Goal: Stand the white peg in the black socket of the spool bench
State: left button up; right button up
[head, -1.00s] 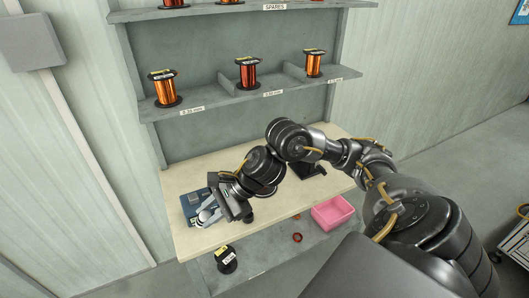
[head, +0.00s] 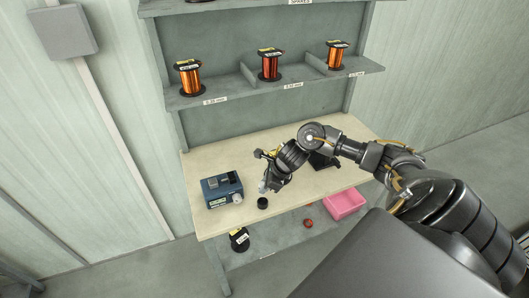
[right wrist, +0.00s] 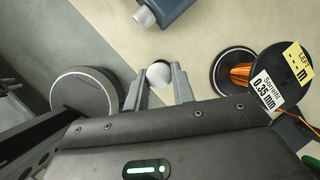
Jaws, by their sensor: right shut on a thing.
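The white peg shows as a rounded white end (right wrist: 159,74) between the two fingers of my right gripper (right wrist: 160,85) in the right wrist view. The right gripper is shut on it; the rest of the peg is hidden. In the head view the right gripper (head: 266,186) is above the bench, right of the blue device (head: 222,189). The black socket (head: 262,203) is a short dark cylinder near the bench's front edge, just below the gripper in the picture. Peg and socket look apart. My left gripper is not in view.
A copper-wire spool (right wrist: 240,70) and a round dark disc (right wrist: 85,92) flank the gripper in the wrist view. A black spool (head: 239,239) is on the lower shelf.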

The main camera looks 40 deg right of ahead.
jog(key=shift+f+b, duration=1)
jog(key=shift+f, duration=0.8)
jog(key=shift+s+b, duration=0.15)
jog(key=shift+b, duration=0.15)
jog(key=shift+f, duration=0.2)
jog(key=shift+f+b, duration=0.35)
jog(key=shift+b, duration=0.35)
jog(key=shift+f+b, duration=0.25)
jog(key=shift+b, duration=0.05)
jog(key=shift+f+b, duration=0.3)
jog(key=shift+f+b, duration=0.45)
jog(key=shift+b, duration=0.1)
